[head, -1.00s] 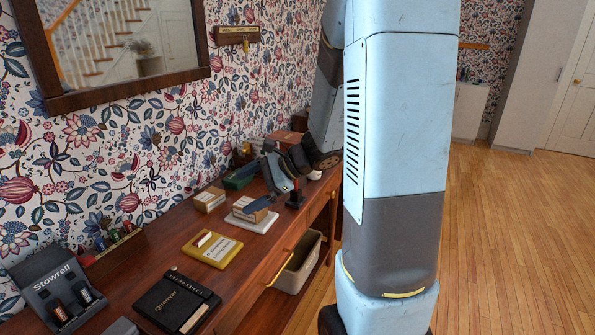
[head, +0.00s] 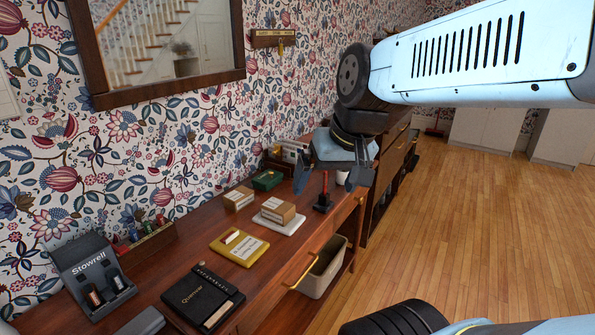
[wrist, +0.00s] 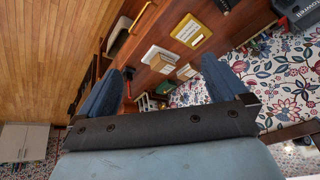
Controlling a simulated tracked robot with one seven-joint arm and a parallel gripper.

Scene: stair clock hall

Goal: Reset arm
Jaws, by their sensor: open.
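My gripper (head: 328,180) hangs above the far part of the wooden console table, its two blue-grey fingers pointing down. It is open and empty. In the wrist view the fingers (wrist: 163,64) are spread wide, with the tabletop and its items seen between and beyond them. My light blue arm runs across the upper right of the head view, with a dark round joint near the gripper. A red-and-black upright item (head: 323,192) stands on the table close below the gripper; I cannot tell the exact gap.
The table (head: 180,266) holds a Stowrell charger (head: 90,268), a black Quonovar case (head: 203,297), a yellow pad (head: 239,247), a white slab with a box (head: 279,216) and a green box (head: 267,180). A bin (head: 322,271) sits below. The floor at right is clear.

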